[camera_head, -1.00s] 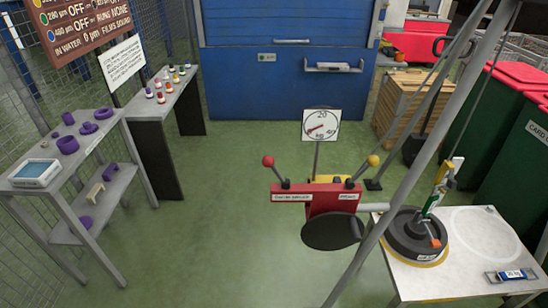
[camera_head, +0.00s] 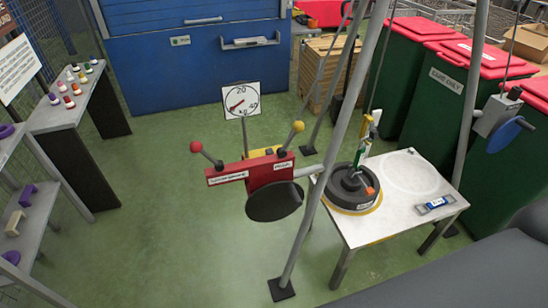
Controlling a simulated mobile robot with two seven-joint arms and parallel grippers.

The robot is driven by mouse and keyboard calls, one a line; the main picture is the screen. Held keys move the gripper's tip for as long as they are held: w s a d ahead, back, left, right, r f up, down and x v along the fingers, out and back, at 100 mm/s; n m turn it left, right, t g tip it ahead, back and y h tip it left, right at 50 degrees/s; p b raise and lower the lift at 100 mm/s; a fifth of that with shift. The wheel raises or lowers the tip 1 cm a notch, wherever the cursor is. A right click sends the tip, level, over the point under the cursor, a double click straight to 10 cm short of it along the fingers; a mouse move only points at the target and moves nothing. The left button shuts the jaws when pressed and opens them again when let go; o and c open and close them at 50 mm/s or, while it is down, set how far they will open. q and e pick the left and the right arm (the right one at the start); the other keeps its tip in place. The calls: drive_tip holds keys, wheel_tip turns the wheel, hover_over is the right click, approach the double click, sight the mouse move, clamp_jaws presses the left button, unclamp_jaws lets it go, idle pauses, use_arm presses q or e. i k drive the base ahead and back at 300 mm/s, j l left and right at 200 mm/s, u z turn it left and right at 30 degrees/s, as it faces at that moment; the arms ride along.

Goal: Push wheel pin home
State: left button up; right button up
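No part is clearly marked as the wheel pin, and I cannot tell which one it is. A blue handwheel (camera_head: 505,135) sits on a grey winch box (camera_head: 495,115) on the right tripod leg. A black round weight (camera_head: 352,190) lies on a white table, with a small orange piece (camera_head: 369,190) on its top. A green, white and yellow hanging fitting (camera_head: 363,137) stands above the weight, by the cable. A red stand (camera_head: 250,172) with red and yellow knobbed levers and a dark disc (camera_head: 274,201) is left of the table. Neither gripper is in view.
Grey tripod legs (camera_head: 318,170) rise in front of the white table (camera_head: 385,225). A blue level-like tool (camera_head: 435,204) lies on it. Green bins (camera_head: 430,85) stand behind on the right. Shelves with small items (camera_head: 60,113) are at left. Green floor (camera_head: 170,200) between is clear.

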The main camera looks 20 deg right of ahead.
sight(369, 191)
drive_tip(key=z, duration=1.3)
